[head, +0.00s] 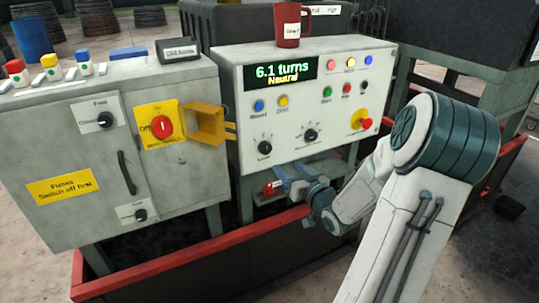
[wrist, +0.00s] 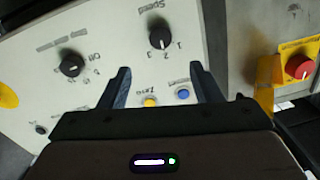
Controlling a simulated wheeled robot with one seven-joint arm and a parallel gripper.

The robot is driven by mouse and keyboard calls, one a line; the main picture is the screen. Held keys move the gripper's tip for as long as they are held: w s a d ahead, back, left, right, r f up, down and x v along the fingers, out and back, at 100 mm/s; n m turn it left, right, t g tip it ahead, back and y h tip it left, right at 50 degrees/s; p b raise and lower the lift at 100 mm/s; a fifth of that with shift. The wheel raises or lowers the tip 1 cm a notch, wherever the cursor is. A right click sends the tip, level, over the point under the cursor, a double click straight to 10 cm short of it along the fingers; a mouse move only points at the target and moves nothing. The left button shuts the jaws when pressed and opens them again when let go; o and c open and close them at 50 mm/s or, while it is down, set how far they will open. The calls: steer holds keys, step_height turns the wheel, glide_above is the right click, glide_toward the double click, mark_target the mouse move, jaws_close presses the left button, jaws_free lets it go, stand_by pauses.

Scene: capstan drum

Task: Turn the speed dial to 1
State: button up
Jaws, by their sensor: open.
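The speed dial is a black round knob on the pale front panel of the control box, at its lower left in the head view (head: 265,147). It also shows in the wrist view (wrist: 160,37), upside down under the word "Speed", with small numbers 1 to 3 beside it. I cannot tell its exact setting. My gripper (head: 287,171) is just below the panel in the head view. In the wrist view my gripper (wrist: 160,68) is open, its two blue fingers apart and pointing toward the dial, with nothing held between them.
A second black knob (head: 310,135) sits right of the speed dial. Blue (head: 258,106) and yellow (head: 283,102) buttons are above. The display (head: 280,72) reads 6.1 turns, Neutral. A yellow guard (head: 205,123) juts out by the red switch (head: 162,127). A red mug (head: 286,27) stands on top.

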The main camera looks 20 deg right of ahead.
mark_target(268, 149)
steer(key=w, duration=0.4)
steer(key=w+b, duration=0.1)
steer(key=w, duration=0.2)
steer(key=w+a, duration=0.1)
steer(key=w, duration=0.3)
steer(key=shift+w, duration=0.3)
steer(key=shift+c, duration=0.2)
steer(key=shift+b, duration=0.3)
steer(key=c, duration=0.9)
